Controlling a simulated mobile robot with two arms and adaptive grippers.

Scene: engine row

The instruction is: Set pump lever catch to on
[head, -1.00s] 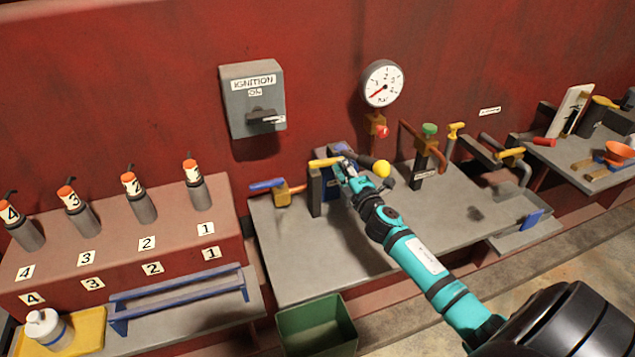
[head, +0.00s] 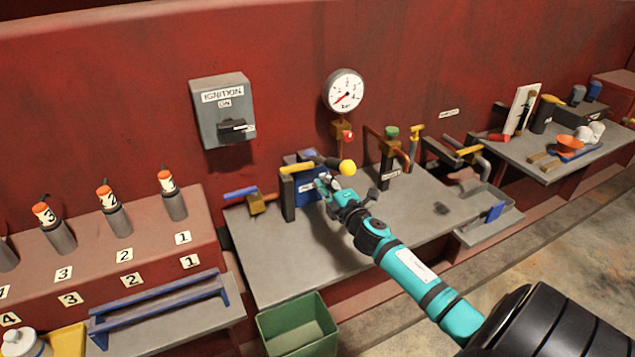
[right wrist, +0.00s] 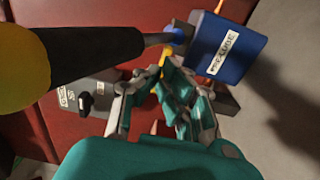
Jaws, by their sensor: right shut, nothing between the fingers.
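The pump is a blue box (head: 306,190) with a white label; it also shows in the wrist view (right wrist: 245,45). Its black lever with a yellow ball knob (head: 348,168) points right; in the wrist view the lever (right wrist: 95,55) crosses the upper left, close to the camera. A yellow bar (head: 297,168), perhaps the catch, lies across the top of a dark post left of the box. My right gripper (head: 322,183) is shut and empty just right of the box, below the lever. Whether it touches anything is unclear. My left gripper is out of view.
A grey ignition switch box (head: 222,112) and a gauge (head: 345,91) are on the red wall. A blue-handled valve (head: 245,195) stands left of the pump, a green-knobbed one (head: 391,133) right. A green bin (head: 297,325) stands below the bench.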

